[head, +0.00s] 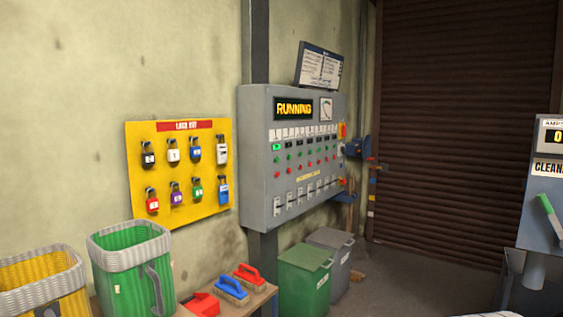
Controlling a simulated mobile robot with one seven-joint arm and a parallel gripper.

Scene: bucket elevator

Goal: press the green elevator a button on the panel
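The grey control panel (258,165) is mounted on the wall in the middle of the head view. Its lit display (294,108) reads "RUNNING" in yellow. Below it runs a row of small labels, with a bright green indicator (276,147) at the far left and dark ones beside it. Under these is a row of green buttons (277,159), then a row of red buttons (277,174), then several switches. The labels are too small to read, so I cannot tell which green button is elevator A. My gripper is not in view.
A yellow lockout board (136,140) with padlocks hangs left of the panel. A green basket (120,258) and a yellow basket (40,290) stand below. A low bench (255,297) holds brushes. Green (304,280) and grey (340,260) bins stand beneath the panel. Floor is open at right.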

